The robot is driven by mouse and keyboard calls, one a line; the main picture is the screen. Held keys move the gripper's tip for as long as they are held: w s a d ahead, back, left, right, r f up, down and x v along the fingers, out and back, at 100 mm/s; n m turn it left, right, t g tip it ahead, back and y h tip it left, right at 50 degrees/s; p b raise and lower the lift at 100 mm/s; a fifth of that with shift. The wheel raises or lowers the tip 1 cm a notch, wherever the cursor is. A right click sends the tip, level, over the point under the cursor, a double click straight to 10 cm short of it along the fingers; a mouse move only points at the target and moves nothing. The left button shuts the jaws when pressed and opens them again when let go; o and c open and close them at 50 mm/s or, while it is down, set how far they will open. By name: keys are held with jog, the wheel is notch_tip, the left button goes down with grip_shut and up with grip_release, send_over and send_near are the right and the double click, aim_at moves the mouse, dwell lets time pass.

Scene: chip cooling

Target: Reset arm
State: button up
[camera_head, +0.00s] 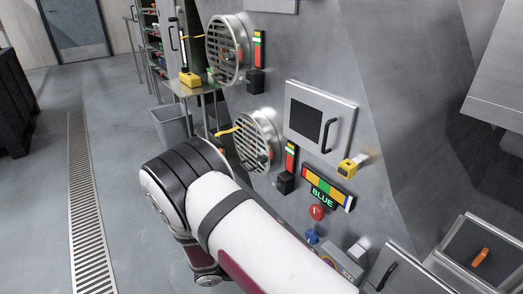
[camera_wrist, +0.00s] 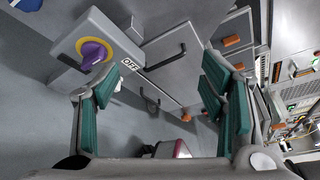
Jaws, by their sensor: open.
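My gripper (camera_wrist: 155,85) is open in the wrist view, its two teal-padded fingers wide apart with nothing between them. In the head view my arm reaches across the lower middle beside the metal machine (camera_head: 385,120); the gripper itself does not show there.
The machine carries two round vents (camera_head: 228,48), a "BLUE" display (camera_head: 323,198), a red button (camera_head: 317,211) and a handled door (camera_head: 320,118). A grey bin (camera_head: 172,125) stands behind my arm.

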jog(key=s+d+r+m+g+y, duration=0.2)
jog(key=s+d+r+m, duration=0.1)
jog(key=r+m, duration=0.4)
jog(key=s+d+r+m+g+y, duration=0.2)
jog(key=d+r+m+g+y, duration=0.15)
jog(key=r, duration=0.55)
jog(key=s+d+r+m+g+y, duration=0.1)
jog(key=s+d+r+m+y, duration=0.15)
jog(key=r+m, duration=0.45)
jog(key=s+r+m+t+y, duration=0.2)
jog(key=s+r+m+y, duration=0.2)
jog(key=s+m, duration=0.45)
jog(key=s+r+m+t+y, duration=0.1)
jog(key=s+r+m+y, duration=0.35)
jog(key=s, duration=0.65)
notch_tip(320, 180, up, 40)
jog(key=m+t+h+p, duration=0.1)
jog(key=t+p, duration=0.3)
jog(key=p, duration=3.4)
jog(key=shift+s+d+m, duration=0.15)
jog(key=shift+s+m, duration=0.2)
jog(key=shift+m, duration=0.1)
jog(key=shift+t, duration=0.25)
jog(key=shift+c, duration=0.6)
